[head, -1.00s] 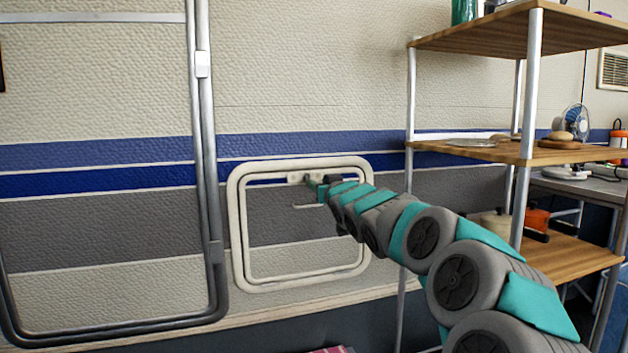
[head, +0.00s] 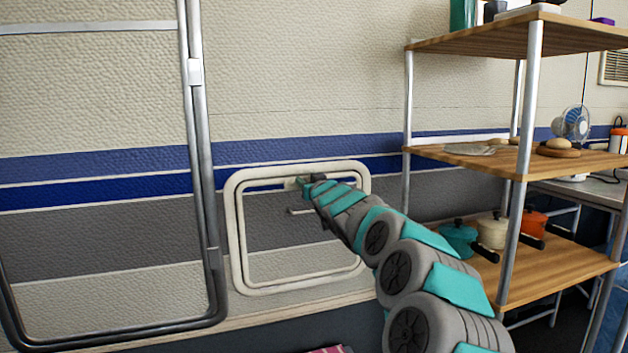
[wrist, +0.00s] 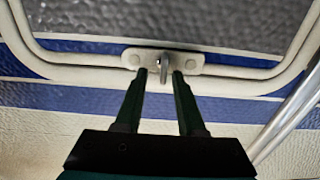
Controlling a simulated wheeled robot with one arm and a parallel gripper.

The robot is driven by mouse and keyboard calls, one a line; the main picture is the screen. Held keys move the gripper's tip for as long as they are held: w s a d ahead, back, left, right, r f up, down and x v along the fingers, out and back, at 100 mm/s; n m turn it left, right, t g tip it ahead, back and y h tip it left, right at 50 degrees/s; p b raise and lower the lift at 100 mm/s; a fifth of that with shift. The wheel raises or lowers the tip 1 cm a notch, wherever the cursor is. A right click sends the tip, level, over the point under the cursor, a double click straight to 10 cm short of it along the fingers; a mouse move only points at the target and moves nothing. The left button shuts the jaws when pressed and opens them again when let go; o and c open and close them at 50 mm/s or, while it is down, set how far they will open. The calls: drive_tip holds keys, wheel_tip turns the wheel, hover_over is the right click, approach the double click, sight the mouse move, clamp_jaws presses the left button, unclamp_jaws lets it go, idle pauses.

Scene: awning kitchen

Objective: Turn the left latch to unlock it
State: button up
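A small hatch with a cream rounded frame (head: 235,230) is set in the striped wall and looks closed. In the wrist view its latch plate (wrist: 135,60) is cream with a round cap at each end, and a small grey latch lever (wrist: 164,68) sticks out of its middle. My gripper (wrist: 161,74) is open, with one dark green fingertip on each side of the lever. I see a gap on both sides and cannot tell any contact. In the head view my gripper (head: 303,183) is at the top of the hatch and covers most of the latch.
A tall grey-framed door (head: 205,170) stands left of the hatch. A shelf unit with wooden boards (head: 478,155) and metal posts stands close to the right of my arm, holding pots (head: 490,230) and a board with buns. The wall around the hatch is clear.

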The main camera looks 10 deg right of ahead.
clamp_jaws()
idle(0.6)
